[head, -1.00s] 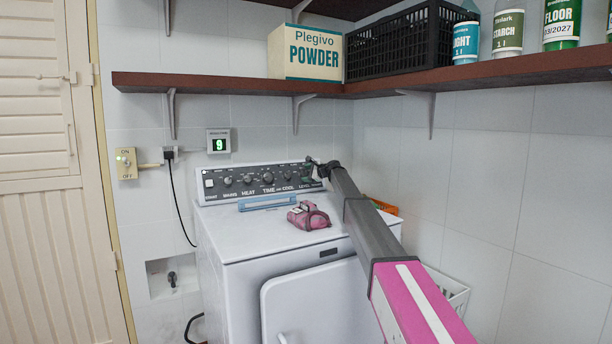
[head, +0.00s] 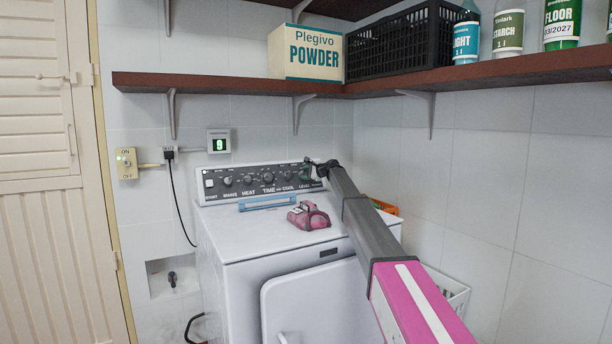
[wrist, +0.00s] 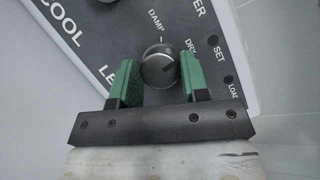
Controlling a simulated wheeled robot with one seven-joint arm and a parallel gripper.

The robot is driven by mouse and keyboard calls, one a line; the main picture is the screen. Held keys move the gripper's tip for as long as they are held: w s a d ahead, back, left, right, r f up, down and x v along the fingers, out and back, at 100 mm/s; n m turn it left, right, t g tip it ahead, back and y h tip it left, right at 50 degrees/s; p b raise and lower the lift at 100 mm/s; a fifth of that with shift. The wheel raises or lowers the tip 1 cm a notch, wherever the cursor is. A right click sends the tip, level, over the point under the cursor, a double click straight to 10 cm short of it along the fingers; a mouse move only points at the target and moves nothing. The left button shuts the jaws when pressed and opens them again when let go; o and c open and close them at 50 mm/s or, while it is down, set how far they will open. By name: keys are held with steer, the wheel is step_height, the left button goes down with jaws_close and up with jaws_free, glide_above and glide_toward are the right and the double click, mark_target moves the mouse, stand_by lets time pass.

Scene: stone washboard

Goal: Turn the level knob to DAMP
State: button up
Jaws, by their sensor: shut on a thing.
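The level knob (wrist: 157,69) is a round grey knob on the dark control panel (wrist: 112,28) in the wrist view. The words DAMP and DRY are printed beside it, and its own label is partly hidden by my gripper. A dark pointer line shows on its face, roughly toward the side between DAMP and DRY; its exact setting is hard to tell. My gripper (wrist: 160,78) has its green fingers on either side of the knob, shut on it. In the head view my gripper (head: 322,168) is at the right end of the dryer's panel and hides the knob.
The white dryer (head: 250,232) carries a pink bundle (head: 308,215) and a blue flat item (head: 266,202) on top, left of my arm. An orange item (head: 384,207) and white basket (head: 452,292) are at the right. A brown shelf (head: 230,85) runs above.

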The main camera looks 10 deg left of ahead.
steer(key=n+g, duration=0.1)
steer(key=n, duration=0.2)
steer(key=n+g+h, duration=0.1)
steer(key=n, duration=0.1)
steer(key=shift+w+r+n+h, duration=0.1)
steer(key=shift+r+n+h, duration=0.05)
steer(key=shift+n+h, duration=0.2)
steer(key=n+h, duration=0.1)
steer(key=n, duration=0.1)
steer(key=n+h, duration=0.1)
steer(key=n, duration=0.1)
steer(key=shift+g, duration=0.3)
steer(key=shift+n, duration=0.35)
steer(key=o, duration=0.9)
steer(key=shift+r, duration=0.1)
steer(key=v, duration=1)
steer(key=shift+d+r, duration=0.15)
steer(key=shift+d, duration=0.15)
